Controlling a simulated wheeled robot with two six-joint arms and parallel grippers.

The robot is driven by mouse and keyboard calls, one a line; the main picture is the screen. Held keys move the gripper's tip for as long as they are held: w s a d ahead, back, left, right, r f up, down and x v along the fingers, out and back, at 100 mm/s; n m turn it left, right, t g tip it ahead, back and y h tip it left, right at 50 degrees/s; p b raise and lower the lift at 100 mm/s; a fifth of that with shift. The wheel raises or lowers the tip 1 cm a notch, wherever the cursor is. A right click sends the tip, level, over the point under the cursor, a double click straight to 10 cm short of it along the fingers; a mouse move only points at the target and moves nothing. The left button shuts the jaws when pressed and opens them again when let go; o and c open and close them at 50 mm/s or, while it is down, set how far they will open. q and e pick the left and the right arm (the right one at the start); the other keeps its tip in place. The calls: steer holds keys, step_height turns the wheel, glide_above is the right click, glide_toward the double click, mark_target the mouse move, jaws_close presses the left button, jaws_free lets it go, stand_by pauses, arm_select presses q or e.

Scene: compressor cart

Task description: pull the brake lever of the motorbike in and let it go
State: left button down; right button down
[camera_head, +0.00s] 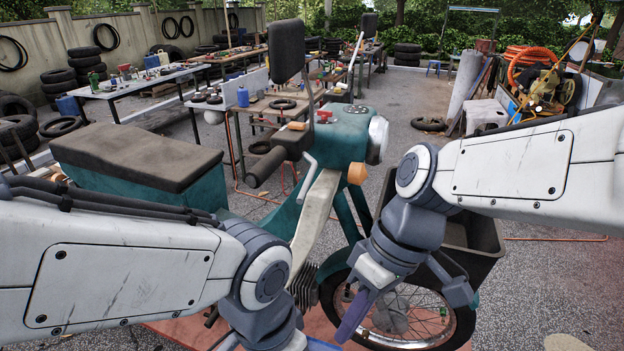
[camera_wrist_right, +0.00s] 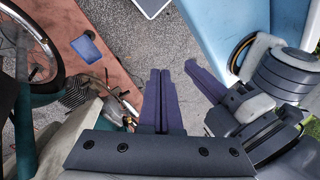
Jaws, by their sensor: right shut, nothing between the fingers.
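The teal motorbike (camera_head: 357,140) stands across the middle of the head view. A dark handlebar grip (camera_head: 264,168) points toward me, with a thin silver lever (camera_head: 308,176), apparently the brake lever, beside it. My right gripper (camera_head: 347,330) is low in front of the wheel, right of and below the lever, apart from it. In the right wrist view its purple fingers (camera_wrist_right: 160,90) are together and empty. My left gripper (camera_wrist_right: 196,72) shows there on the right, with one finger clear; its opening cannot be judged. The head view mostly cuts it off.
The front wheel (camera_head: 400,312) and a dark open bin (camera_head: 470,238) lie behind my right gripper. A black mirror (camera_head: 287,50) rises above the handlebar. The seat (camera_head: 138,157) is at left. Worktables (camera_head: 140,82) and tyres stand farther back. Paving at right is open.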

steer(key=w+d+r+n+t+y, duration=0.2)
steer(key=w+d+r+n+y, duration=0.15)
steer(key=w+r+y, duration=0.45)
steer(key=n+t, duration=0.2)
steer(key=n, duration=0.2)
glide_toward(307, 190)
steer(key=shift+y, duration=0.4)
steer(key=p+x, duration=0.6)
steer(key=shift+d+f+p, duration=0.1)
steer(key=shift+f+p, duration=0.1)
steer(key=shift+p, duration=0.1)
steer(key=shift+a+f, duration=0.25)
steer(key=shift+a, duration=0.05)
steer(key=shift+w+f, duration=0.1)
